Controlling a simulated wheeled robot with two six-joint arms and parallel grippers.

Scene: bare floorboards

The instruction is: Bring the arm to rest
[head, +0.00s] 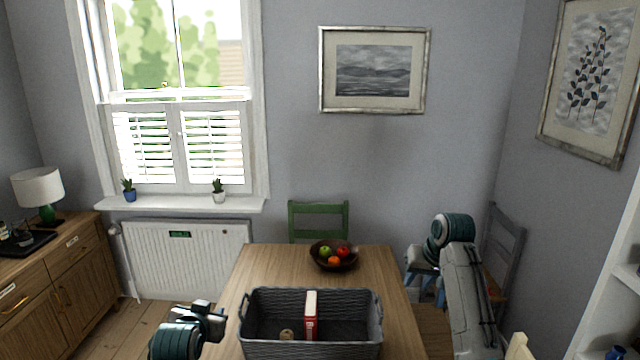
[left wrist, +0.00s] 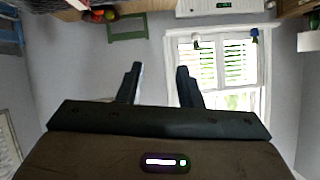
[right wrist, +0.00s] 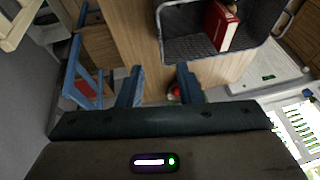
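My left gripper (head: 208,318) is low at the left of the head view, beside the table's left edge. In the left wrist view its two fingers (left wrist: 158,78) stand apart with nothing between them. My right gripper (head: 424,280) hangs from the raised right arm (head: 465,290), near the table's right edge. In the right wrist view its fingers (right wrist: 159,82) are apart and empty, with the tabletop behind them. Neither gripper seems to touch anything.
A grey basket (head: 310,349) with a red book (head: 311,315) and a small tan item (head: 286,335) stands on the wooden table (head: 390,275). A fruit bowl (head: 334,262) is behind it. A sideboard (head: 60,265) stands left.

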